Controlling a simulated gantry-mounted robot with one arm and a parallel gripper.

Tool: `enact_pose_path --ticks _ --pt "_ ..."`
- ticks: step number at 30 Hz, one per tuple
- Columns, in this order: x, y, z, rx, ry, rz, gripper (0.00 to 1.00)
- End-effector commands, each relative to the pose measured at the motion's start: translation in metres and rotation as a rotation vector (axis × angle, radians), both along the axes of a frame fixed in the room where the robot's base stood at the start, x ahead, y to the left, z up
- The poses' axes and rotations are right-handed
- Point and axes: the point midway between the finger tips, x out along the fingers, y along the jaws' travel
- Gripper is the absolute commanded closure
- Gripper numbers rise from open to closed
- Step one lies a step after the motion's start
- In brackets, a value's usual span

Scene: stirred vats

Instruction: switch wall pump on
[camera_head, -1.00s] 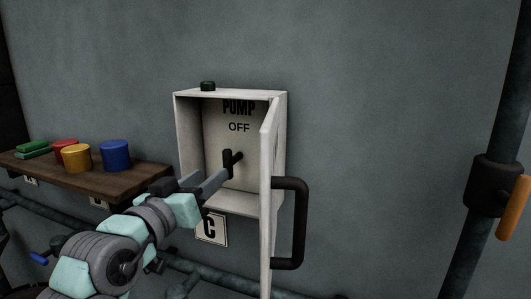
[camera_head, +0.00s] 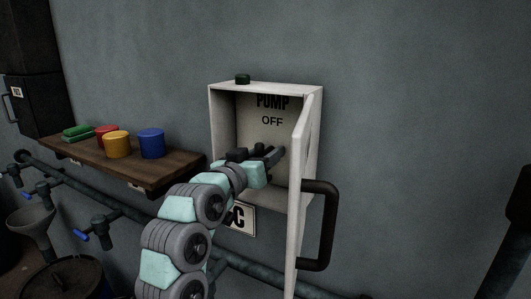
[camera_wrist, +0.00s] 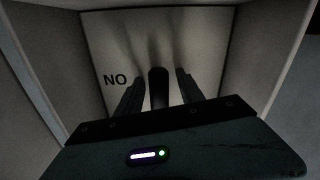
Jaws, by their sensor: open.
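The white pump box (camera_head: 222,125) hangs on the wall with its door (camera_head: 302,150) swung open to the right. Inside, the back panel reads PUMP and OFF at the top. In the wrist view the dark lever (camera_wrist: 158,90) stands between my two open fingers, with a gap on each side. A label (camera_wrist: 115,80) on the panel reads NO in that view, to the left of the fingers. My gripper (camera_head: 272,156) is inside the box, open around the lever. In the head view my arm and fingers hide most of the lever.
The door's dark handle (camera_head: 328,225) sticks out at right. A wooden shelf (camera_head: 175,177) left of the box holds coloured cylinders and green blocks. A small dark green knob (camera_head: 242,79) sits on top of the box. Pipes run below.

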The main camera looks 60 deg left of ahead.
Motion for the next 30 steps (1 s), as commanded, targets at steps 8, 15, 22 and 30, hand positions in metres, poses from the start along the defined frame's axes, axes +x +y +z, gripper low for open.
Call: enact_pose_path --ticks 8,15,22,30 --pt "0.0002 -0.0001 -0.0002 0.000 0.000 0.000 0.61" --pt "0.0002 -0.0002 -0.0004 -0.001 -0.001 0.000 0.80" --pt "0.0000 -0.0001 -0.0004 -0.001 0.000 0.000 0.99" --pt "-0.0001 0.0001 -0.0004 -0.001 0.000 0.000 1.00"
